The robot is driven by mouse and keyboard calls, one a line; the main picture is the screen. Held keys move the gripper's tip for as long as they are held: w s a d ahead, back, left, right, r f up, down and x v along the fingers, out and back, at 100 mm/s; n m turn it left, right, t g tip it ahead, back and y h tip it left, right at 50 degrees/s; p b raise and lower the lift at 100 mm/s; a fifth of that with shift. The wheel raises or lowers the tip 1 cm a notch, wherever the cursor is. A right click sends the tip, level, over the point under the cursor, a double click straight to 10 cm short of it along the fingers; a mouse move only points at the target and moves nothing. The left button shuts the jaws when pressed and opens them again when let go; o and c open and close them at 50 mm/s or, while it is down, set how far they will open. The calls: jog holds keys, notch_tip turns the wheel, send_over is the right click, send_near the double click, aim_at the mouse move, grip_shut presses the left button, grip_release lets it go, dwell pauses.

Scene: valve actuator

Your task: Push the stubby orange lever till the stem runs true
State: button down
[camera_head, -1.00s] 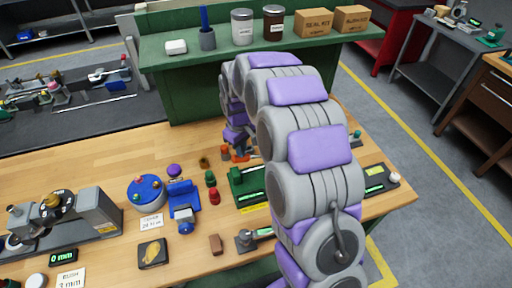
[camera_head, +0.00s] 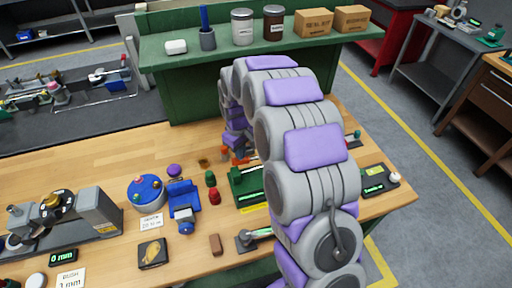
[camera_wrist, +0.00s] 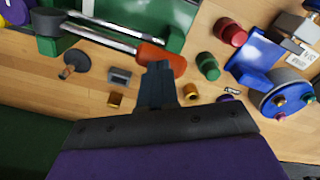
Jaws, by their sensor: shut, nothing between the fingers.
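The stubby orange lever (camera_wrist: 160,58) is an orange grip at the end of a silver rod on the green fixture (camera_wrist: 165,15) in the wrist view. My gripper (camera_wrist: 160,72) is shut and empty, its fingertips right at the orange grip and overlapping its lower edge. I cannot tell whether they touch it. In the head view the green fixture (camera_head: 248,186) stands on the bench, partly hidden by my arm. My gripper (camera_head: 237,157) is small there, among orange parts too small to tell apart. The stem is not clearly visible.
Red (camera_wrist: 230,32) and green (camera_wrist: 208,66) knobs and a blue fixture (camera_wrist: 262,65) stand close by on the wooden bench. Small brass parts (camera_wrist: 115,99) lie near my fingers. A green shelf (camera_head: 180,60) rises behind. Bare bench (camera_head: 100,165) lies to the left.

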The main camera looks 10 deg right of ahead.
jog(key=shift+a+f, duration=0.15)
jog(key=shift+f, duration=1.2)
dwell(0.7)
jog(key=shift+r, duration=0.1)
dwell(0.5)
notch_tip(320, 180, up, 9)
jog(key=d+p, duration=0.2)
jog(key=p, duration=0.1)
jog(key=shift+d+r, duration=0.2)
jog(key=shift+d, duration=0.15)
dwell(0.9)
jog(key=shift+w, duration=0.1)
notch_tip(320, 180, up, 5)
jog(key=shift+f+p, duration=0.1)
jog(key=shift+p, duration=1.05)
